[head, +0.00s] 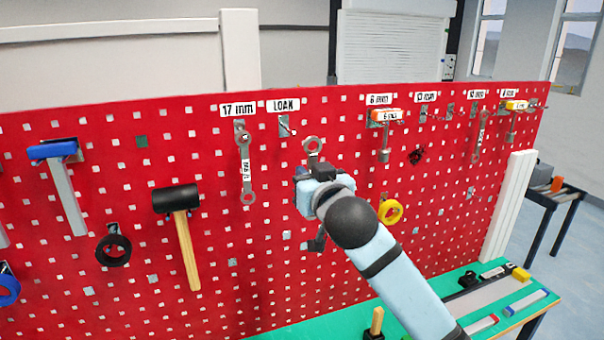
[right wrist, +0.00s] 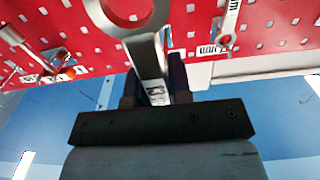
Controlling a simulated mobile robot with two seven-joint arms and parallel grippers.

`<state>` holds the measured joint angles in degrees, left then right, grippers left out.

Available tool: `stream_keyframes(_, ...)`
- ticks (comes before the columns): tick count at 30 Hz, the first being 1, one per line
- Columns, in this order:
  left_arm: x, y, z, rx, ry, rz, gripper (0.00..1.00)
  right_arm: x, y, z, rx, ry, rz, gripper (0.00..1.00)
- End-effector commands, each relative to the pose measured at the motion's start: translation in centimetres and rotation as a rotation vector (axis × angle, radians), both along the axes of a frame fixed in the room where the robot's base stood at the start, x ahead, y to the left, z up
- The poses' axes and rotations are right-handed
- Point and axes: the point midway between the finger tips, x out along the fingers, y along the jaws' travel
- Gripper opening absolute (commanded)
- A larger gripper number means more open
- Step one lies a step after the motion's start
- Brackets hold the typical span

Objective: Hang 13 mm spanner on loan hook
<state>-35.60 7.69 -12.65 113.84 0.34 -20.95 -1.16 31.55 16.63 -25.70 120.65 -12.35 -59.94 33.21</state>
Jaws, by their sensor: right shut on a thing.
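The spanner (head: 313,144) is grey, and its ring end sticks up above my right gripper (head: 312,171) in the head view. My right gripper is shut on the spanner's shank and holds it upright, ring up, in front of the red pegboard. In the right wrist view the spanner (right wrist: 148,58) runs up between the fingers (right wrist: 153,84); the marking on its shank is not clearly readable. The loan hook (head: 287,127), under the LOAN label (head: 283,106), is empty, a little above and left of the ring. The ring is apart from it. My left gripper is out of view.
The 17 mm spanner (head: 245,166) hangs just left of the loan hook. A yellow roll (head: 390,212) hangs right of my gripper. A green bench (head: 505,300) with tools lies below.

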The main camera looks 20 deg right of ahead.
Motion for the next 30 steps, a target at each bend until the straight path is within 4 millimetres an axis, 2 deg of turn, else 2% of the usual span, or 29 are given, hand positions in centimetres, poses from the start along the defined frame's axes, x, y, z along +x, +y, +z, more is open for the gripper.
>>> stream_keyframes(14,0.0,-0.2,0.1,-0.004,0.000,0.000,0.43,0.1,-0.2,0.0,-0.001,0.000,-0.004,0.00)
stream_keyframes(19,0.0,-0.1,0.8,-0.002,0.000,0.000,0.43,0.1,-0.2,0.1,0.000,0.001,-0.003,0.00)
stream_keyframes(30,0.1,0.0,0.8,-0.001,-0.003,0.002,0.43,2.6,-0.1,-0.1,0.000,0.001,-0.004,0.00)
